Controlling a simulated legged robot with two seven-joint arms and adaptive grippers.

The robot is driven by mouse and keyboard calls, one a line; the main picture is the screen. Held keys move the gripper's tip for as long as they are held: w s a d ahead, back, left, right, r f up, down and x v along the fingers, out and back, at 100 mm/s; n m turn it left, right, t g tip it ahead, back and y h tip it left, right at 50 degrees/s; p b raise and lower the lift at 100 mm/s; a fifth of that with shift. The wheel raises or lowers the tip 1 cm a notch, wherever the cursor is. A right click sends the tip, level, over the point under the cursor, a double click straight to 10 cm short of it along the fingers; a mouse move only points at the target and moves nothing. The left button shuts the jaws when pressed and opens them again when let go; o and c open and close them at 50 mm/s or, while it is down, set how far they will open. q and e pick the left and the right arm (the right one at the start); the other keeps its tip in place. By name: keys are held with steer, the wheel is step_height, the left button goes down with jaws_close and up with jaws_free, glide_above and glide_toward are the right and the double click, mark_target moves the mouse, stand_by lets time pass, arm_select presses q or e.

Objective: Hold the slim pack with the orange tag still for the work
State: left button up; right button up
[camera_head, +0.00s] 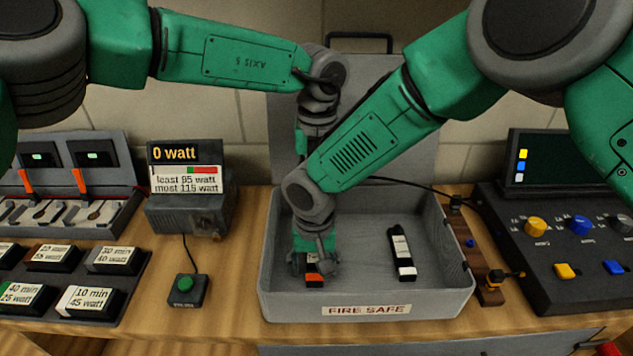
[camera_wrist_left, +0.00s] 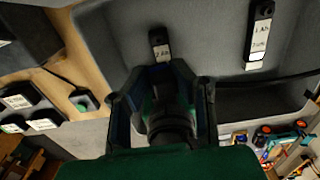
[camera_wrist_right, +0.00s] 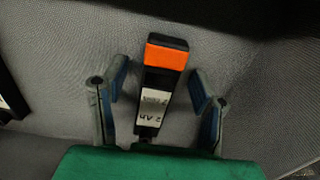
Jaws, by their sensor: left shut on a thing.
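The slim pack with the orange tag (camera_head: 314,280) lies in the left part of the grey tray. In the right wrist view the pack (camera_wrist_right: 161,85) shows its orange tag and white "2 Ah" label. My right gripper (camera_head: 315,262) is low over it, open, with one finger on each side and gaps to the pack (camera_wrist_right: 158,80). My left gripper (camera_wrist_left: 165,100) is higher up; in the head view the right forearm hides it. A dark, round-jointed part, seemingly my right wrist, sits between its fingers. The pack's labelled end (camera_wrist_left: 160,45) shows beyond them.
A second slim pack (camera_head: 402,252) lies to the right in the tray (camera_head: 365,308), marked FIRE SAFE. The tray's walls surround both packs. A watt display (camera_head: 185,165) and green button (camera_head: 184,284) stand left; a control panel (camera_head: 570,260) stands right. My arms cross above the tray.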

step_height(320, 180, up, 7)
steer(key=shift+r, duration=0.2)
stand_by(0.5)
arm_select(q)
steer(key=shift+r, duration=0.15)
arm_select(e)
steer(key=shift+r, duration=0.1)
